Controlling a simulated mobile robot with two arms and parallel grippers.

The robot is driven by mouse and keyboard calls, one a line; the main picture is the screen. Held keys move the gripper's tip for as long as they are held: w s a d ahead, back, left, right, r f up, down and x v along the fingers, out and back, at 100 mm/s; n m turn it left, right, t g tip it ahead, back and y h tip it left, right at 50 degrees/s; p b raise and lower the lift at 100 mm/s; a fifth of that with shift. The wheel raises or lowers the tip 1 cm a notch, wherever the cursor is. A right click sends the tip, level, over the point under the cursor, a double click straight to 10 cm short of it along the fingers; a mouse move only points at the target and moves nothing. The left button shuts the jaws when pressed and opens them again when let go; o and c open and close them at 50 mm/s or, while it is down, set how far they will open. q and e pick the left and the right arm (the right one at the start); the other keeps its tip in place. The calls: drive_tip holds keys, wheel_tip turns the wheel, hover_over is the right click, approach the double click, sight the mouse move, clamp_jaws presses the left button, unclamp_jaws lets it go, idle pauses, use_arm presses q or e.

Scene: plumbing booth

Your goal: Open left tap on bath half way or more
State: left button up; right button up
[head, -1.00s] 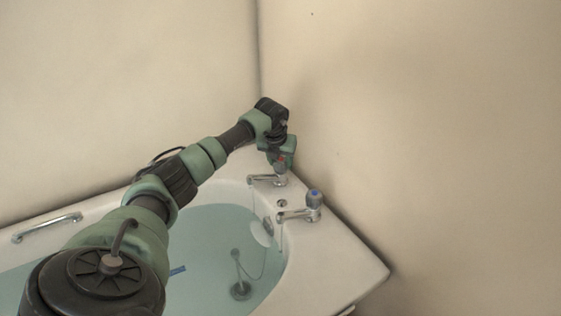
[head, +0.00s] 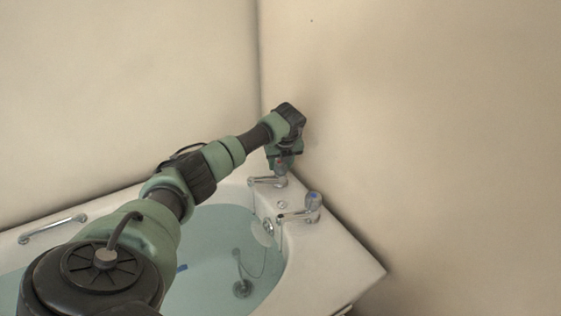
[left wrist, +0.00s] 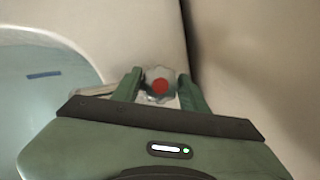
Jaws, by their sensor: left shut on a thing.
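The left tap (head: 279,181) stands at the far corner of the bath, with its spout toward the water. Its clear handle with a red cap (left wrist: 159,86) shows in the left wrist view between my two green fingers. My left gripper (head: 281,165) comes down on this tap from above and is shut on its handle. The gripper hides most of the handle in the head view. The right tap (head: 313,207), with a blue-marked clear handle, stands nearer on the same rim, untouched. My right gripper is in neither view.
The white bath (head: 345,270) holds water, with a plug on a chain (head: 242,287) and a small blue strip (head: 182,268) in it. A grab handle (head: 52,228) is on the left rim. Bare walls meet in a corner close behind the left tap.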

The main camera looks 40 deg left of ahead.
use_arm(q)
drive_tip(key=shift+r+n, duration=0.1)
drive_tip(key=shift+n, duration=0.5)
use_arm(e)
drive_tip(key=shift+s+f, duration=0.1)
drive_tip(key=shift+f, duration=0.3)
use_arm(q)
drive_tip(key=shift+y, duration=0.3)
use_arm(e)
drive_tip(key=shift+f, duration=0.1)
use_arm(q)
drive_tip(key=o, duration=1.4)
drive_tip(key=shift+d+r, duration=0.15)
drive_tip(key=shift+r, duration=0.2)
drive_tip(key=p+v, duration=0.1)
drive_tip(key=v, duration=0.6)
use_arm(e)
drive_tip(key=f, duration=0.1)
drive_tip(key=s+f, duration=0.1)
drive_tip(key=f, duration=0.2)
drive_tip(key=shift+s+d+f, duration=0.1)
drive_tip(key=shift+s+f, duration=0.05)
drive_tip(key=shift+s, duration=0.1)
